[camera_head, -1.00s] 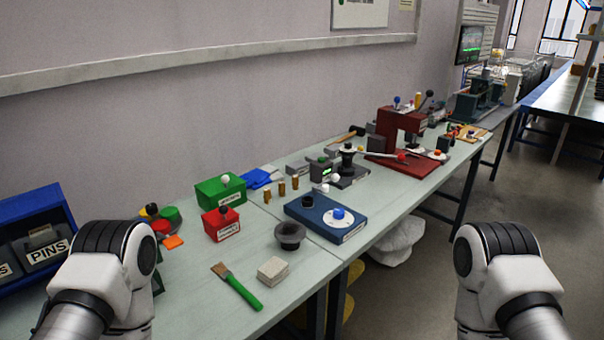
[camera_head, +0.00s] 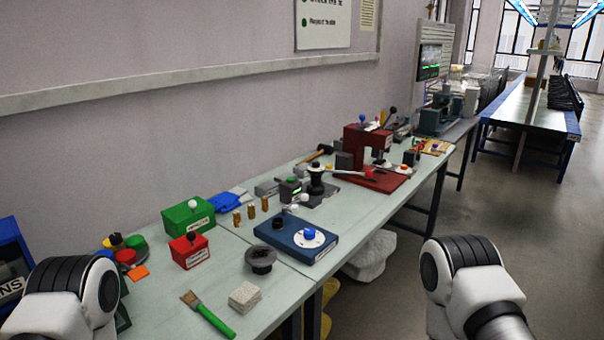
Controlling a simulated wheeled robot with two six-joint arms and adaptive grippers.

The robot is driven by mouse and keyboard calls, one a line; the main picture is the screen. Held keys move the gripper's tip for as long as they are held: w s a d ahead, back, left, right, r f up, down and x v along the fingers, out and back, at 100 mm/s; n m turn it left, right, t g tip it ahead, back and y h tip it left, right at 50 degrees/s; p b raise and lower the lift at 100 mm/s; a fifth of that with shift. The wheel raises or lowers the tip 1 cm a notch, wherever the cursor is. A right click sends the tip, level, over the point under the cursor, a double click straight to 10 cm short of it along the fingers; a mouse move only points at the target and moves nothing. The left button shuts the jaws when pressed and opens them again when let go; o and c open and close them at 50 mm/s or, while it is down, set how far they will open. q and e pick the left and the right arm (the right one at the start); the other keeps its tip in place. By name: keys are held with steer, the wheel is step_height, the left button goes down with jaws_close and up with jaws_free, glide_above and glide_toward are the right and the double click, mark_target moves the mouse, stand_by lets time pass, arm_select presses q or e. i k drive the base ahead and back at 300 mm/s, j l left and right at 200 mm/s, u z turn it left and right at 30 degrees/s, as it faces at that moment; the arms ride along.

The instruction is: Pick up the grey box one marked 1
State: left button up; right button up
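No box with a readable 1 shows in the head view. A small grey block (camera_head: 266,188) lies on the workbench (camera_head: 345,226) by the wall. I cannot tell which of these, if any, bears a 1. My left and right arms show at the bottom corners, but both grippers lie outside the picture.
A green box (camera_head: 188,219), a red box (camera_head: 190,253), a blue plate fixture (camera_head: 280,240), a dark funnel (camera_head: 261,260), a brush (camera_head: 207,314) and a stone-like block (camera_head: 244,296) crowd the near bench. The red press (camera_head: 352,140) stands farther back. Open floor lies to the right.

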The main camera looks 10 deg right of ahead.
mark_target(301, 170)
steer(key=i+l, duration=0.2)
steer(key=l, duration=0.15)
steer(key=i+l+u, duration=0.1)
steer(key=l, duration=0.3)
steer(key=i+l, duration=0.3)
steer(key=i+l+u, duration=0.1)
steer(key=l, duration=0.35)
steer(key=i+l, duration=0.25)
steer(key=l, duration=0.2)
steer(key=i+l+u, duration=0.1)
steer(key=l, duration=0.25)
steer(key=i+l, duration=0.2)
steer(key=l, duration=0.25)
steer(key=i+l+u, duration=0.1)
steer(key=l, duration=0.3)
steer(key=i, duration=0.05)
